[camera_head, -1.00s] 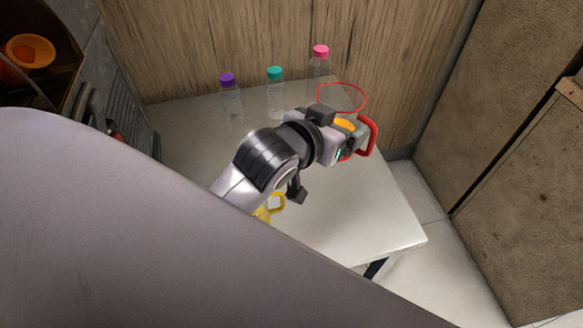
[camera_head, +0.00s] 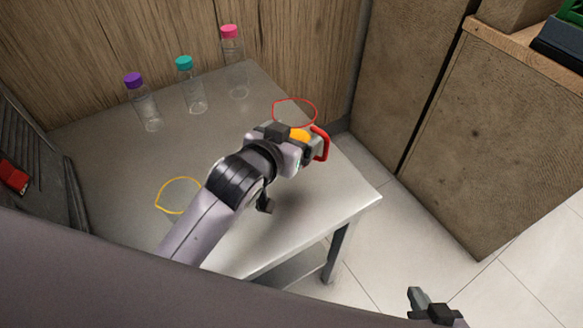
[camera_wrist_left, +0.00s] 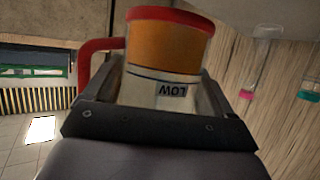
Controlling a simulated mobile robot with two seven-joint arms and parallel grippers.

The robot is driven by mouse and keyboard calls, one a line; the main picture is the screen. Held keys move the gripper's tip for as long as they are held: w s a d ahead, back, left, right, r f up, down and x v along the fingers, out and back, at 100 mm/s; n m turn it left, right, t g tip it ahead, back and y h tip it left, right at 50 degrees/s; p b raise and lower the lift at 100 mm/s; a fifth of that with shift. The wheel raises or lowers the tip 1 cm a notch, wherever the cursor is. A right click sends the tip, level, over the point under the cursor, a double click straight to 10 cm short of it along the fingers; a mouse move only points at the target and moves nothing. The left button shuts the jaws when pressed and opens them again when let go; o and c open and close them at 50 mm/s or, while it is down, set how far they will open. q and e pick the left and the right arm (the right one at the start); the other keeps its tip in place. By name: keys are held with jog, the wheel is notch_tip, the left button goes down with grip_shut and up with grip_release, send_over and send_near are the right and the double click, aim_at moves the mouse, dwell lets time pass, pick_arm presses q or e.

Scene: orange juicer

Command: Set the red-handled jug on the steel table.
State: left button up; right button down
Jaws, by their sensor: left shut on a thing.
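The red-handled jug (camera_head: 321,143) is clear with a red rim and holds orange liquid. My left gripper (camera_head: 297,146) is shut around its body. The jug is over the right part of the steel table (camera_head: 345,196), seemingly raised, with a soft shadow below the gripper. In the left wrist view, which is upside down, the jug (camera_wrist_left: 172,45) sits between the fingers with its orange contents and inverted "LOW" mark showing. My right gripper (camera_head: 431,305) shows only partly at the bottom, away from the jug; its opening is unclear.
Bottles with purple (camera_head: 143,103), teal (camera_head: 191,86) and pink (camera_head: 234,62) caps stand along the table's back. A yellow-rimmed jug (camera_head: 178,195) stands at the left front, partly behind my arm. The table's front right corner is clear. Wooden cabinets (camera_head: 478,140) stand right.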

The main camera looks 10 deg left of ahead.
pick_arm(q)
notch_tip(320, 180, down, 5)
jog(key=shift+b, duration=0.45)
jog(key=shift+f+b, duration=0.5)
jog(key=shift+f, duration=1.5)
jog(key=shift+f, duration=0.1)
jog(key=o, duration=1.1)
jog(key=shift+f, duration=0.1)
jog(key=shift+c, duration=0.2)
